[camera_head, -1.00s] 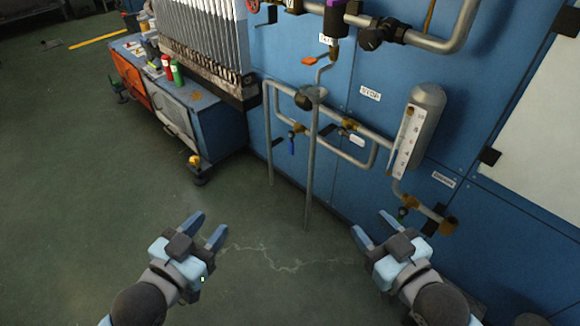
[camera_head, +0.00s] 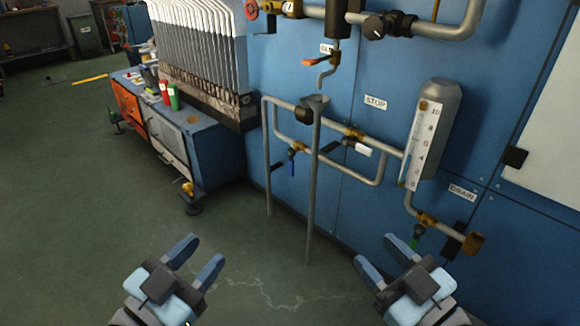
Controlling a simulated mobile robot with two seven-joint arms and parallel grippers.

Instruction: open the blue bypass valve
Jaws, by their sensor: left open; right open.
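A small valve with a blue lever handle (camera_head: 291,163) sits on the lower loop of pipe, left of the middle of the view. Its brass body (camera_head: 297,148) is just above, and the blue handle hangs down, across the pipe. My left gripper (camera_head: 203,254) is open and empty at the lower left, well below and to the left of the blue handle. My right gripper (camera_head: 378,256) is open and empty at the lower right, below and to the right of it. Neither touches anything.
A white-handled valve (camera_head: 358,148) and a STOP label (camera_head: 375,102) are to the right. A gauge cylinder (camera_head: 432,130), a green-handled valve (camera_head: 416,238) and a red handwheel (camera_head: 251,9) are nearby. A vertical post (camera_head: 313,190) stands before the pipes. A cabinet (camera_head: 200,150) is left.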

